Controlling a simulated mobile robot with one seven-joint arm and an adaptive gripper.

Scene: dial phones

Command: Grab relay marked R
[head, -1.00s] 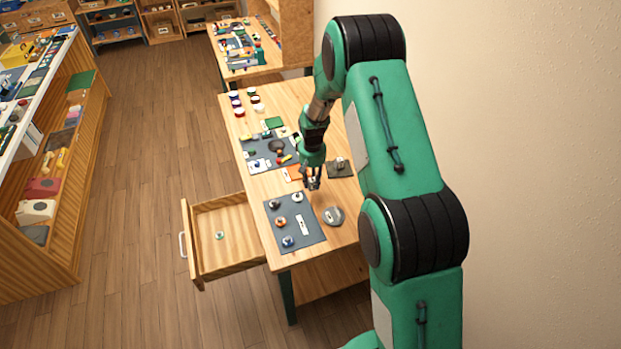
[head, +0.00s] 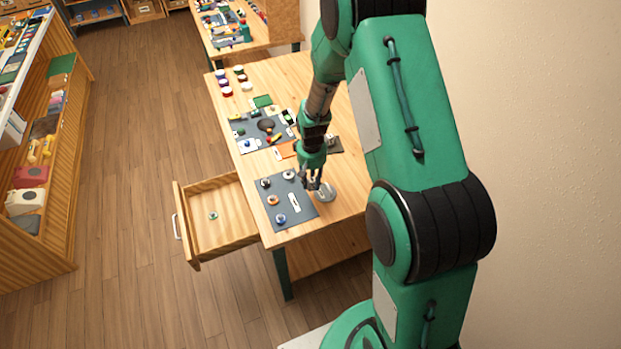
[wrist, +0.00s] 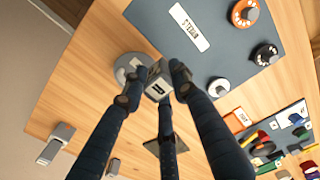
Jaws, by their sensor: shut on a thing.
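A small pale block with a dark mark on its face, likely the relay (wrist: 158,88), sits between the fingertips of my gripper (wrist: 160,82) in the wrist view. The mark is too small to read. My gripper is shut on it. In the head view my gripper (head: 313,180) is over the worktable, near the right edge of a dark mat and beside a grey round dish (head: 326,193). The fingers mostly hide the block there. In the wrist view the dish (wrist: 122,66) shows behind the left finger, partly covered.
The dark mat (head: 297,212) holds several round dials and a white label (wrist: 188,28). A second mat (head: 250,143) with loose parts lies farther back on the table (head: 268,84). An open drawer (head: 235,222) sticks out left. A wall stands at right.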

